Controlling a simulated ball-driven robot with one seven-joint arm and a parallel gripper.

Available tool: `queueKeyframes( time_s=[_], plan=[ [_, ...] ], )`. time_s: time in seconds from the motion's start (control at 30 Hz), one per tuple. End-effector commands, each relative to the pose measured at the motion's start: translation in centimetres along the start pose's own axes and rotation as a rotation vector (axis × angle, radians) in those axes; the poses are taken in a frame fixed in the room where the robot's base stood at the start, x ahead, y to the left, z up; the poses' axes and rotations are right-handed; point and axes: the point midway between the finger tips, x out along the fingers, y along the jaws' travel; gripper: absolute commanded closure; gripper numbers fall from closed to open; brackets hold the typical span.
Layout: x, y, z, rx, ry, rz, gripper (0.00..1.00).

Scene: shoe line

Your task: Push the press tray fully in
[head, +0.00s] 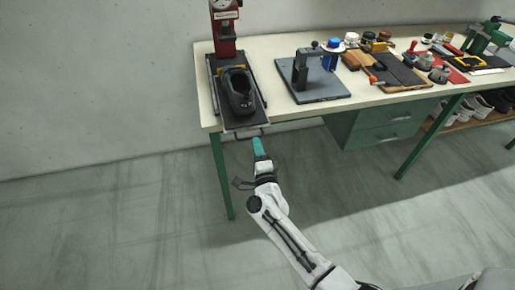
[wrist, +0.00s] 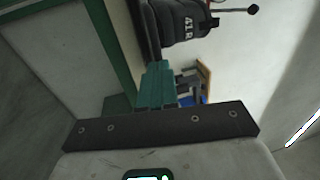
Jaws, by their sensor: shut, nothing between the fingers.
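The press tray (head: 247,126) is a dark plate at the front left of the workbench, jutting a little past the bench's front edge. A dark shoe (head: 240,92) sits on it, toe and heel aligned with the tray; the shoe also shows at the top of the wrist view (wrist: 183,24). The red press (head: 224,32) stands behind the tray. My gripper (head: 257,143), with teal fingers, is shut and empty just in front of the tray's front end. The fingers also show in the wrist view (wrist: 157,84). I cannot tell whether they touch the tray.
The pale workbench (head: 275,112) has green legs. A grey stand on a plate (head: 318,92) is right of the tray, with several tools and tins further right. A green drawer unit (head: 385,125) hangs below the bench. The floor in front is clear.

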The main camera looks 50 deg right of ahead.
Motion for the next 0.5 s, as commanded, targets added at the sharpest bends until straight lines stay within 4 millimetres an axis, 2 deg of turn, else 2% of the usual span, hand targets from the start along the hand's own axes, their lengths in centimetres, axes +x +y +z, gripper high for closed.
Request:
queueKeyframes(
  time_s=[0.17, 0.27, 0.5],
  plan=[
    [0.5, 0.2, 0.0, 0.000, 0.001, -0.002, 1.00],
    [2.0, 0.7, 0.1, 0.000, 0.002, -0.004, 1.00],
    [7.2, 1.7, 0.2, 0.001, 0.001, -0.004, 1.00]
  ],
)
